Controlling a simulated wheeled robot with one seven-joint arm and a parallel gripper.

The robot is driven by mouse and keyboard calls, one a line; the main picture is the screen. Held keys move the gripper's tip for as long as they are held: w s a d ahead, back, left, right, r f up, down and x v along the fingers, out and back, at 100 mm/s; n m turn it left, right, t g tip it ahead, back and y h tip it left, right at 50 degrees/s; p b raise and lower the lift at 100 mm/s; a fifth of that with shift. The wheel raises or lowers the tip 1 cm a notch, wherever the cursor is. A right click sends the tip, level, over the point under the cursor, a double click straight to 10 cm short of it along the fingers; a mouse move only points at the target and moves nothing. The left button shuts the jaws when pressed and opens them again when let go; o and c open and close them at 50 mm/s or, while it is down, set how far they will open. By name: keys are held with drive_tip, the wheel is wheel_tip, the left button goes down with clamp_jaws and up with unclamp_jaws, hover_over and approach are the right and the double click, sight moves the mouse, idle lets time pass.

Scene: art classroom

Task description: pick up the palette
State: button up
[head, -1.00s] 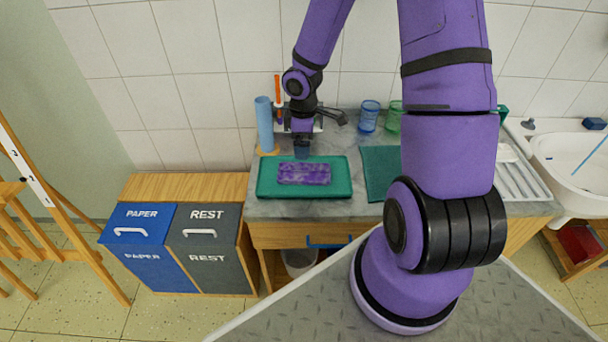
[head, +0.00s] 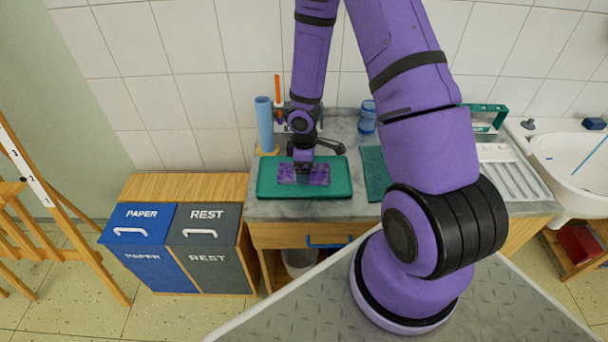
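A flat purple marbled piece (head: 319,176), which I take to be the palette, lies on a green tray (head: 265,188) on the grey counter. My gripper (head: 303,177) points down over its middle from the back, with the dark fingers in front of part of it. The fingers are too small and dark to show whether they are open or shut, or whether they touch the piece. The piece appears to rest on the tray.
A blue roll (head: 265,125) stands behind the tray's left, a blue cup (head: 368,115) behind its right. A dark green mat (head: 372,170) lies right of the tray. Paper (head: 138,224) and rest (head: 204,232) bins stand left; a sink (head: 565,160) is far right.

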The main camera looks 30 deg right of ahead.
drive_tip(key=shift+f, duration=0.95)
drive_tip(key=c, duration=0.7)
drive_tip(key=shift+r, duration=0.15)
